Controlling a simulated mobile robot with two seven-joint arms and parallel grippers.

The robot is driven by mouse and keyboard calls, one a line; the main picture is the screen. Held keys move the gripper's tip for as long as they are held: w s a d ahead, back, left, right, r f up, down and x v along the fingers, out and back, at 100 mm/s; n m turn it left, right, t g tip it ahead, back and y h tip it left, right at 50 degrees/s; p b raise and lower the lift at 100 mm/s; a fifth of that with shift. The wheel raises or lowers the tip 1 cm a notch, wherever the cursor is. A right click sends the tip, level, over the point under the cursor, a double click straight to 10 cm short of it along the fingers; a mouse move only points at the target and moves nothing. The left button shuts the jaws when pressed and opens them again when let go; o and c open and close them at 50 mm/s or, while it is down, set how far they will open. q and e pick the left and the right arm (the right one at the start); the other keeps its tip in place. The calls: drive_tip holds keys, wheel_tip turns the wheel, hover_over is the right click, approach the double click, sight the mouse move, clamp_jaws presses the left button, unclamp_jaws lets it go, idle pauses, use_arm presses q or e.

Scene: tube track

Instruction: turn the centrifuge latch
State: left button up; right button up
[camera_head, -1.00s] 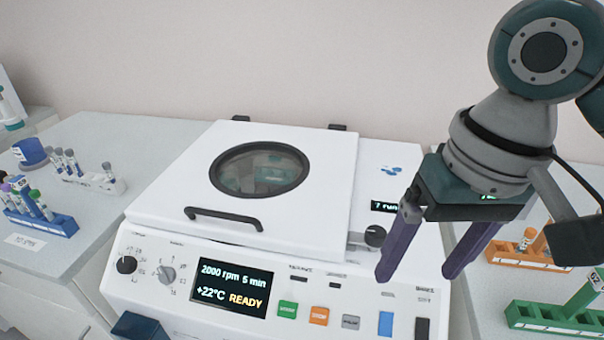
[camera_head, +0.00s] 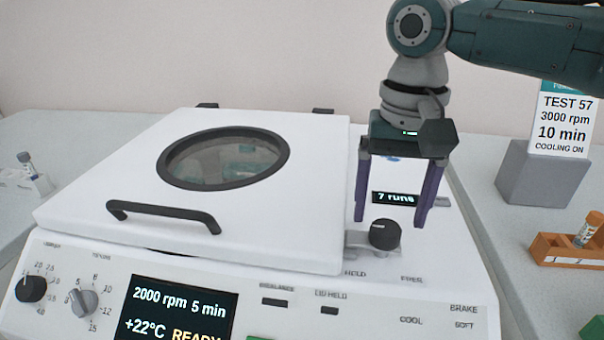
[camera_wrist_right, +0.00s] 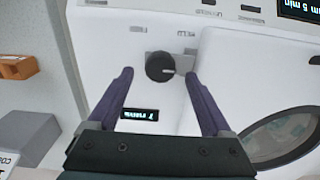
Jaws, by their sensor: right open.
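The white centrifuge (camera_head: 300,245) has its lid (camera_head: 310,150) down, with a round dark-rimmed window and a black bar handle (camera_head: 165,214). The latch is a round black knob (camera_head: 384,234) on a grey plate, just right of the lid's front right corner. My right gripper (camera_head: 390,222) is above the knob with its purple fingers spread and pointing down. In the right wrist view the knob (camera_wrist_right: 160,67) lies between and just beyond the open fingertips (camera_wrist_right: 160,75), with nothing gripped. My left gripper is not in view.
A small display reading "7 runs" (camera_head: 395,198) is behind the knob. The front panel has dials (camera_head: 82,302) and a READY screen (camera_head: 180,310). At right stand a grey block (camera_head: 542,180) with a TEST 57 card (camera_head: 565,118) and an orange tube rack (camera_head: 565,252).

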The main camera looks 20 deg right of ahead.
drive_tip(key=shift+f, duration=1.25)
drive_tip(key=shift+r, duration=0.1)
clamp_jaws()
